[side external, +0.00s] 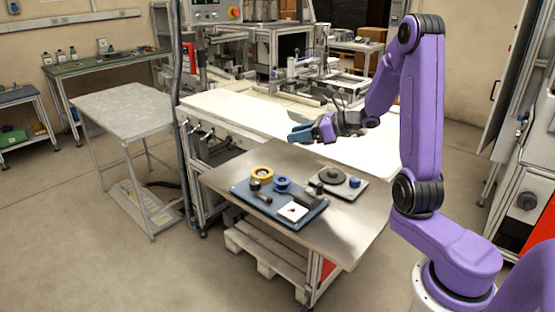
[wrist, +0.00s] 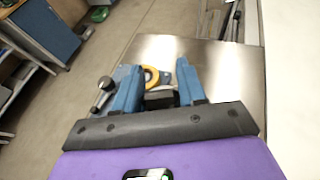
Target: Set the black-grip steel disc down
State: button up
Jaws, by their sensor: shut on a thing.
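My gripper (side external: 301,133), with blue fingers, is up in the air above the far side of the steel-topped table, well clear of the items on it. In the wrist view my gripper (wrist: 158,76) has its two fingers shut on a small black block, which looks like the grip of the black-grip steel disc (wrist: 160,98). The steel disc part cannot be made out in either view. In the side view the held thing is too small and too covered by the fingers to tell apart.
A dark blue tray (side external: 240,192) on the table (side external: 350,228) holds a yellow reel (side external: 262,173), a blue reel (side external: 282,184) and a white square piece (side external: 292,211). A grey plate (side external: 351,191) beside it carries a dark round piece (side external: 330,176) and a blue knob (side external: 355,183). The table's near right is bare.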

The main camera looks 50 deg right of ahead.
jog(key=w+d+f, duration=0.2)
jog(key=w+f, duration=0.2)
jog(key=w, duration=0.4)
send_over(274, 161)
jog(key=s, duration=0.2)
jog(key=f, duration=0.4)
jog(key=shift+w+a, duration=0.2)
jog(key=shift+w+d+f, duration=0.1)
jog(key=shift+w+f, duration=0.45)
jog(key=shift+f, duration=0.05)
jog(key=shift+w+f, duration=0.1)
jog(key=shift+f, duration=1.55)
jog(key=o, duration=1.2)
jog(key=shift+f, duration=0.15)
